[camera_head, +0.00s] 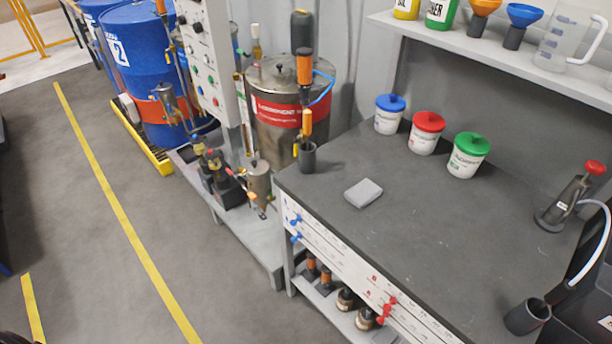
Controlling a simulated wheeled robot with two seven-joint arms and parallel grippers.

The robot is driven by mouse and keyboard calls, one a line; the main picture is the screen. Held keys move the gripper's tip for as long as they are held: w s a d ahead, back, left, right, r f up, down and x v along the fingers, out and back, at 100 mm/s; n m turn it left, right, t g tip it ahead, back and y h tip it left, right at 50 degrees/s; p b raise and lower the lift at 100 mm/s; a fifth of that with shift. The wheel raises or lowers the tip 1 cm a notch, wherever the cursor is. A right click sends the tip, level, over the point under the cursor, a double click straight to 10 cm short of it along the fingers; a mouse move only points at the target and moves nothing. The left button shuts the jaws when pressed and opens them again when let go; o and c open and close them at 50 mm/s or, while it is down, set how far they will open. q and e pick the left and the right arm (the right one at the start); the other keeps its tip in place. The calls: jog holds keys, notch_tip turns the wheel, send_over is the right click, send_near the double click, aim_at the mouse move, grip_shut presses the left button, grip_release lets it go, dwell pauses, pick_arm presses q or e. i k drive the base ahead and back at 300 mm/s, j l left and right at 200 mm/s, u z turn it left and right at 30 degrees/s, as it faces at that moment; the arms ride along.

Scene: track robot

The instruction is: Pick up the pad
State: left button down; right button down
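A small light-grey rectangular pad (363,193) lies flat on the dark workbench top (430,240), near the bench's front left edge. Nothing covers it. Neither my left nor my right gripper can be seen in the head view. A second grey block, partly cut off, shows low under the bench at the bottom edge.
A dark cup with an orange-handled tool (307,157) stands left of the pad. Three lidded tubs, blue (389,118), red (425,137) and green (467,160), stand behind it. A red-topped device (565,205) and a dark cup (527,317) are at right. The bench middle is clear.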

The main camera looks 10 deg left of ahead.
aim_at(361, 194)
jog(key=j+z, duration=1.05)
jog(key=j, duration=0.1)
